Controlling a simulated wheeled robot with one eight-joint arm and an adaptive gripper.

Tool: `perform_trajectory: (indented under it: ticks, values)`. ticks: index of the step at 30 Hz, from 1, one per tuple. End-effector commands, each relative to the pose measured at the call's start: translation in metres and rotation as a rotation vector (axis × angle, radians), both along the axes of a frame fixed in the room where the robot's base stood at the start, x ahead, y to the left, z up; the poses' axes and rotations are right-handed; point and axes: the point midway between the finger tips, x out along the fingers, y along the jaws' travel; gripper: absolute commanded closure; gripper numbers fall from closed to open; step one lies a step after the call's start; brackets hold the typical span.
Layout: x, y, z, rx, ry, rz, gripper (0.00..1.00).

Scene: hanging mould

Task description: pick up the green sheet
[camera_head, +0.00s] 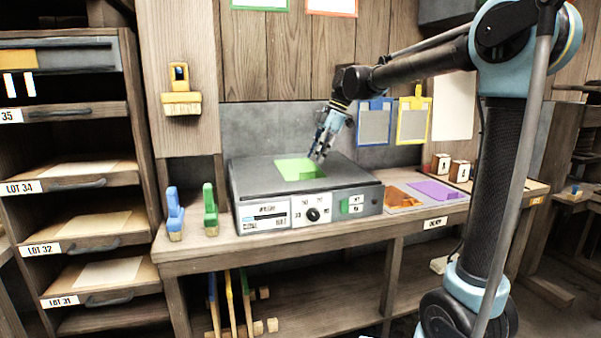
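The green sheet (297,168) lies flat on the dark top of a grey box-shaped machine (262,190) with a dial and labels on its front. A darker patch shows on the sheet's right part, near my gripper. My gripper (318,157) reaches in from the upper right and points down at the sheet's back right edge. Its fingers look slightly apart, with nothing seen between them. I cannot tell whether the fingertips touch the sheet.
Orange (402,196) and purple (437,190) sheets lie on the bench right of the machine. A blue brush-like tool (174,212) and a green one (209,208) stand at left. Blue (374,122) and yellow (413,119) frames hang behind. Shelves (75,170) fill the far left.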

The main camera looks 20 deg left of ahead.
Motion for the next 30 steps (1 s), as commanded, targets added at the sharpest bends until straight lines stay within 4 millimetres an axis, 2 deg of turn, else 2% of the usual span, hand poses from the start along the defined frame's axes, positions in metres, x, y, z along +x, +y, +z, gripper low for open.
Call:
perform_trajectory:
  ticks: [5, 15, 24, 25, 27, 30]
  values:
    - [-0.002, 0.003, -0.009, 0.000, 0.000, 0.000, 0.86]
    - [-0.009, 0.015, -0.048, 0.001, -0.001, 0.001, 0.86]
    - [-0.010, 0.017, -0.052, 0.000, 0.000, -0.001, 0.86]
    - [-0.010, 0.017, -0.052, 0.000, 0.000, -0.001, 0.88]
    - [-0.010, 0.017, -0.052, 0.000, 0.000, -0.001, 1.00]
    - [-0.010, 0.017, -0.052, 0.000, 0.000, -0.001, 1.00]
